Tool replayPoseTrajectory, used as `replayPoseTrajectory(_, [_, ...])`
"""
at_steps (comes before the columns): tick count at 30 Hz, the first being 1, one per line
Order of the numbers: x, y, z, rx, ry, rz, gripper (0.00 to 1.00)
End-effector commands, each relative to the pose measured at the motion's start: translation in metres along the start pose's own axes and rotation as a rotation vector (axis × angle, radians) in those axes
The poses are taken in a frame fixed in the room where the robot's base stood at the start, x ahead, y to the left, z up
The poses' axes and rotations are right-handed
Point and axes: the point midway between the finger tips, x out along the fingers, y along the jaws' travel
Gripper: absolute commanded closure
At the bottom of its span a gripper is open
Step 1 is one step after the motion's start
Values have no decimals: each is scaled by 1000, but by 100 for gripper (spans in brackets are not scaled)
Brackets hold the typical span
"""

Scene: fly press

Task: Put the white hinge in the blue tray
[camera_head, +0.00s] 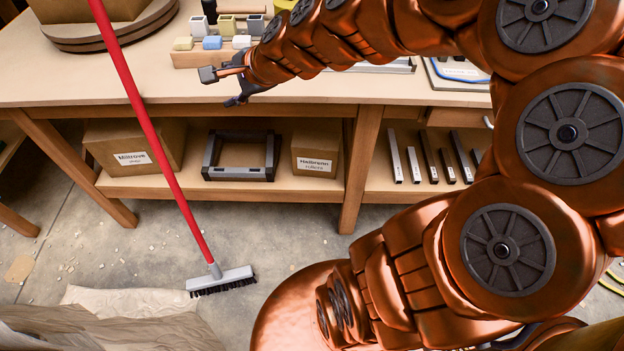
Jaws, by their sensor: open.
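My gripper (221,87) is at the end of the copper-coloured arm, over the front edge of the workbench (60,82). Its dark fingers are apart and nothing shows between them. On the bench behind it, a wooden block (188,60) carries small pieces: a yellowish one (182,43), a blue one (212,42) and a white one (241,41). I cannot tell whether the white piece is a hinge, and no hinge is clearly seen. A blue-edged item (462,74) lies at the right of the bench, mostly behind my arm; I cannot tell whether it is the tray.
A red-handled broom (150,130) leans across the bench's front, left of my gripper. The shelf below holds a Miltrose box (132,147), a dark frame (240,172), a Heilbrenn box (317,155) and several bars. The bench top left of the broom has bare room.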

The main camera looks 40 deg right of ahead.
Motion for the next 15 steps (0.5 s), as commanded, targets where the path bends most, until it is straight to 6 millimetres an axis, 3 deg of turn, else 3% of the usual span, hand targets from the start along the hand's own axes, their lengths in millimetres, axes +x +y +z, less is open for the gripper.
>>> replayPoseTrajectory(1, [-1, 26, 20, -153, -33, 89, 53])
replayPoseTrajectory(3, [-6, 65, 40, -363, -85, 217, 53])
replayPoseTrajectory(6, [-22, 122, 55, -645, -167, 404, 53])
replayPoseTrajectory(12, [-82, 217, 49, -1108, -356, 771, 53])
replayPoseTrajectory(15, [-113, 245, 38, -1249, -442, 915, 53])
